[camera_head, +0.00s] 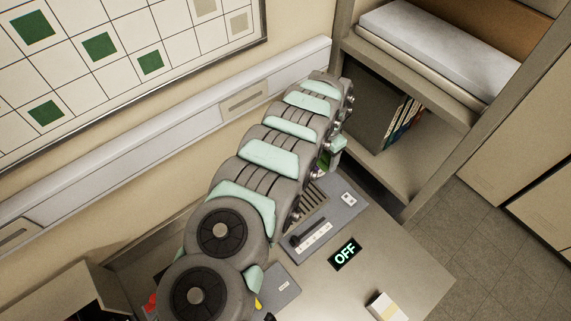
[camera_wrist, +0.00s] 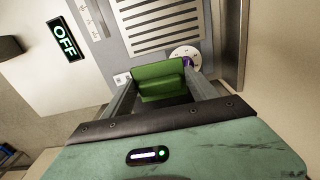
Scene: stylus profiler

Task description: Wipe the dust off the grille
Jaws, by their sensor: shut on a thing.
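The grille (camera_wrist: 165,28), a row of dark slots in a grey panel, is at the top middle of the wrist view. In the head view part of the grille (camera_head: 313,204) shows beside my arm. My gripper (camera_wrist: 160,78) is shut on a green block (camera_wrist: 158,70), held between its two fingers at the near end of the grille. I cannot tell whether the block touches the panel. No dust can be made out clearly on the visible slots. My arm hides much of the panel in the head view.
A white dial (camera_wrist: 183,55) with a purple part is right of the block. A slider scale (camera_head: 310,238) and a lit OFF sign (camera_head: 345,254) are near the grille. A pale block (camera_head: 385,306) lies at the bench front. A shelf unit (camera_head: 425,95) stands behind, right.

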